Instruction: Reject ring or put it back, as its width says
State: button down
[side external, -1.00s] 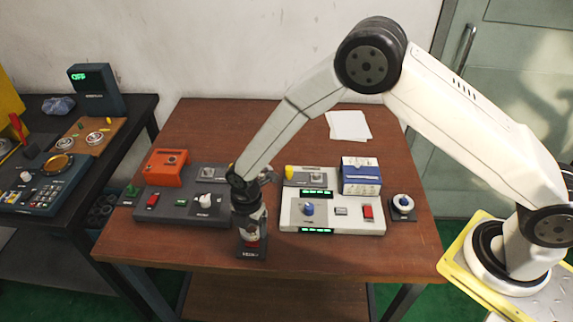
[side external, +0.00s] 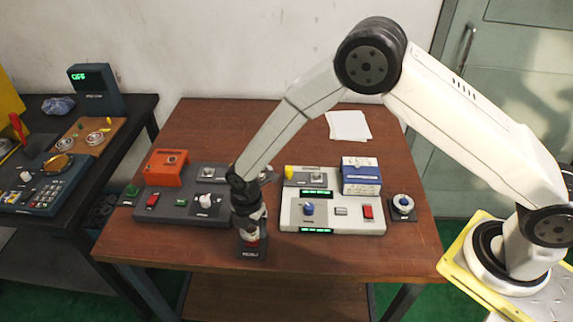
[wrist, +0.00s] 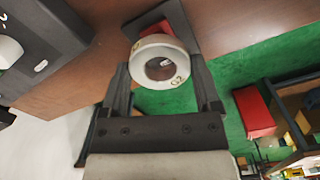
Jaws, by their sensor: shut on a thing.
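A white ring (wrist: 148,46) marked "G2" shows in the wrist view. My gripper (wrist: 160,64) is shut on it, one finger on each side, and the ring's hole faces the wrist camera. In the side external view my gripper (side external: 250,236) is low at the front of the brown table, over a small black block (side external: 252,254) with a pale label that I cannot read. A red part (wrist: 152,30) on a dark base shows just behind the ring in the wrist view. Whether the ring touches it I cannot tell. The ring is mostly hidden in the side external view.
A dark panel (side external: 178,211) with an orange box (side external: 166,168) stands left of my gripper. A white panel (side external: 345,226) with a blue knob, green displays and a blue-white box (side external: 361,176) stands right. A round knob unit (side external: 403,207) is farther right. The table's front edge is close.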

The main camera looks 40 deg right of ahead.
jog(key=shift+f, duration=1.75)
dwell(1.7)
grip_release()
jog(key=shift+r, duration=0.1)
jog(key=shift+r, duration=3.65)
